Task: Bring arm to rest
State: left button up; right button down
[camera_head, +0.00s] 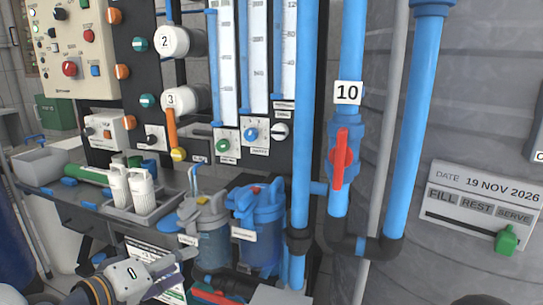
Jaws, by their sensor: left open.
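My left gripper (188,268) shows at the bottom left, in front of the lower part of the rack. Its grey-white body has its fingers towards the right, and they are open with nothing seen between them. The arm behind it comes in from the lower left corner. A white notice sheet (150,257) is partly hidden behind the gripper. My right gripper is not in view.
The rack holds a blue filter housing (262,255), a grey housing (212,240) and two white bottles (142,188). Blue pipes with a red valve handle (340,158) stand right of centre. A sign with a green slider (507,238) hangs on the grey wall at right.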

pick_arm(q)
jog(key=s+d+f+m+g+y+p, duration=0.15)
jog(key=s+f+g, duration=0.25)
jog(key=s+f, duration=0.4)
jog(key=s+d+f+m+g+p, duration=0.1)
jog(key=s+d+f+g, duration=0.15)
jog(key=s+f, duration=0.55)
jog(key=s+a+f+m+g+y+p, duration=0.1)
jog(key=s+a+g, duration=0.1)
jog(key=s, duration=0.7)
jog(key=s+a+f+m+g+y, duration=0.1)
jog(key=s+a+g+y, duration=0.1)
jog(key=s, duration=0.8)
jog(key=s+a+f+m+g+y+p, duration=0.1)
jog(key=s+a+g, duration=0.3)
jog(key=s, duration=0.6)
jog(key=shift+a+f+y+p, duration=0.35)
jog(key=shift+f+y, duration=0.1)
jog(key=shift+f, duration=0.15)
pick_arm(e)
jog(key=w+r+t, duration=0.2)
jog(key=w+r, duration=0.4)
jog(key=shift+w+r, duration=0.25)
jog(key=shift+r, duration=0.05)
